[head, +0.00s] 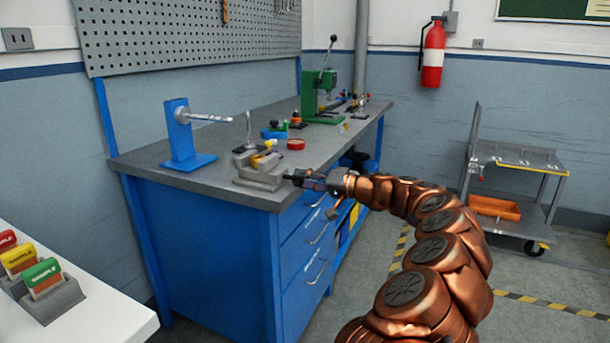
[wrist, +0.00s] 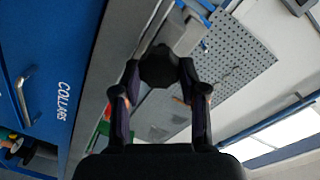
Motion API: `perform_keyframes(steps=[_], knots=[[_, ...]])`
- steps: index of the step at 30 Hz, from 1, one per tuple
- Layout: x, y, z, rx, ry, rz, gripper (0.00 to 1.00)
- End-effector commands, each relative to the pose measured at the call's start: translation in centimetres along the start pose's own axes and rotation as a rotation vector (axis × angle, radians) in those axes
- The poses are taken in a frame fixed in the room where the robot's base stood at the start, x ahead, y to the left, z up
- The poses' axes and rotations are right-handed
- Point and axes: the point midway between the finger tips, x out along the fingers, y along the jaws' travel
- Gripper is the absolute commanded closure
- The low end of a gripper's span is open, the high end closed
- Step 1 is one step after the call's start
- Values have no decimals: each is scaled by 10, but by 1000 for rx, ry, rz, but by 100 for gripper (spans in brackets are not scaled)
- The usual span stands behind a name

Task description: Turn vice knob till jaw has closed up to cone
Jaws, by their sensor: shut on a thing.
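The grey vice (head: 262,174) sits at the near front corner of the grey workbench. My gripper (head: 300,178) reaches in from the right at the vice's knob end. In the wrist view its two dark fingers are shut on the black vice knob (wrist: 160,68), one on each side.
On the bench (head: 228,186) stand a blue stand with a metal rod (head: 180,135), a red round part (head: 296,144) and a green press (head: 322,100). A cart (head: 520,158) stands at right.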

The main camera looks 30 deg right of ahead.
Motion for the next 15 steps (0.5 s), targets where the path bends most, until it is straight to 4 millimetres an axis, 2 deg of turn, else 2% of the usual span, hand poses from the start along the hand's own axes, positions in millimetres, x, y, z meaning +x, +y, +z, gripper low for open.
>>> perform_keyframes(steps=[6,15], knots=[[0,0,-1,118,-9,1,92],[0,1,0,190,-14,0,92]])
